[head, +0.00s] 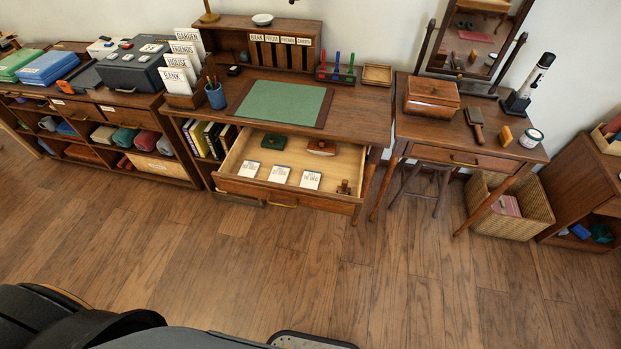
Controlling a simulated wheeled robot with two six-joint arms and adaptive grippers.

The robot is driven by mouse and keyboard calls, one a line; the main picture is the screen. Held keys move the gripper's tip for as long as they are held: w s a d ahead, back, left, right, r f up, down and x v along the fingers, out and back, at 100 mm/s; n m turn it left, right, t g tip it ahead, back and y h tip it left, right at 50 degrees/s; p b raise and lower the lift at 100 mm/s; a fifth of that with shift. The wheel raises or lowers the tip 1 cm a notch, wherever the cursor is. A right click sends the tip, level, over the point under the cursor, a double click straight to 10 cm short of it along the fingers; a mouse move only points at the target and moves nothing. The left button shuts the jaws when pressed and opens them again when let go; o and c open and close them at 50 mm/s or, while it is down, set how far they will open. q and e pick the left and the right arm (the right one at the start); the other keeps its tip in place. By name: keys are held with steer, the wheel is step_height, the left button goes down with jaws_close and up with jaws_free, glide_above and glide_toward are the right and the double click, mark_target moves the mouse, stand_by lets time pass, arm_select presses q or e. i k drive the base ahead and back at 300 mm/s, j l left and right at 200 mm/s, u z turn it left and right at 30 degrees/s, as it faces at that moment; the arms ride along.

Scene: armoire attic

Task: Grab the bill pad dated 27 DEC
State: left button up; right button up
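Three small white pads lie in a row near the front of an open desk drawer (240,187): a left pad (249,168), a middle pad (279,174) and a right pad (311,180). Each has dark print that is too small to read, so I cannot tell which is dated 27 DEC. Behind them in the drawer are a dark green item (274,141) and a brown and white item (321,147). A small brown item (344,187) sits at the drawer's front right. Neither of my grippers shows.
The desk (355,117) carries a green desk mat (283,104), a blue pen cup (215,96) and labelled card holders (178,72). A vanity table (430,128) and wicker basket (530,205) stand at right. The wooden floor (270,265) before the drawer is clear.

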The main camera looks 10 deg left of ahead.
mark_target(279, 173)
steer(key=i+j, duration=0.1)
steer(key=j, duration=0.3)
steer(key=i+j, duration=0.15)
steer(key=j, duration=0.25)
steer(key=i+j, duration=0.1)
steer(key=j, duration=0.3)
steer(key=i+j+z, duration=0.1)
steer(key=j, duration=0.3)
